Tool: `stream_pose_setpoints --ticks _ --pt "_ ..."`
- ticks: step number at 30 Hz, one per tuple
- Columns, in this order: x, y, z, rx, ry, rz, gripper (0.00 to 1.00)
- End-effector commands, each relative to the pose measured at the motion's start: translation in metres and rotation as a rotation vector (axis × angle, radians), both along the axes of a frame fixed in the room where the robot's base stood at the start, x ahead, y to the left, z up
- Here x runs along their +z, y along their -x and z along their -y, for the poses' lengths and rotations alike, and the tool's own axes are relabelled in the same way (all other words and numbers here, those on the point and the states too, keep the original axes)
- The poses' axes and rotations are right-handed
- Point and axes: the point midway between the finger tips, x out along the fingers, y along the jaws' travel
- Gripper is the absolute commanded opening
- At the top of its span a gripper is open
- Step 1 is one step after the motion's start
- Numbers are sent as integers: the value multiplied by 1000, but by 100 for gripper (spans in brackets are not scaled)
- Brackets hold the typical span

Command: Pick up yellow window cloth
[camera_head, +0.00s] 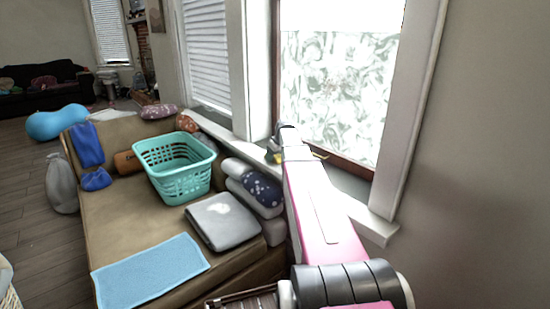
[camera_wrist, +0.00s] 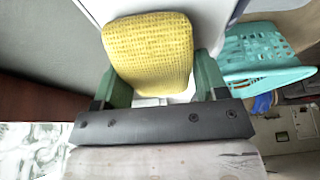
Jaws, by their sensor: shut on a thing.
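The yellow window cloth (camera_wrist: 148,48) is a thick, textured yellow pad with rounded corners. In the wrist view it sits between the green fingers of my gripper (camera_wrist: 162,82), which is shut on it with one finger on each side. In the head view my gripper (camera_head: 276,149) is at the window sill, mostly hidden behind my arm. Only a small yellow patch shows there. I cannot tell whether the cloth touches the sill.
The window sill (camera_head: 348,186) runs below the tall window (camera_head: 335,95). Left of it, a brown couch (camera_head: 125,215) bears a turquoise basket (camera_head: 178,168), a folded grey cloth (camera_head: 222,220), a light blue towel (camera_head: 150,272) and rolled cushions (camera_head: 258,190). A wall stands close on the right.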

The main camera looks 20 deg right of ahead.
Motion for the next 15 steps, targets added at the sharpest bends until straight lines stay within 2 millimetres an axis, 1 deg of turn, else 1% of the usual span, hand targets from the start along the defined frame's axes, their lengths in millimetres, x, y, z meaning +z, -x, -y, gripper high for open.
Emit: stream_pose_setpoints --ticks 5,10,12,15 --pt "16 0 0 0 0 1 43" --pt "47 0 0 0 1 3 43" --pt "55 -6 -20 4 0 2 43" --pt "68 -11 -42 4 1 2 43"
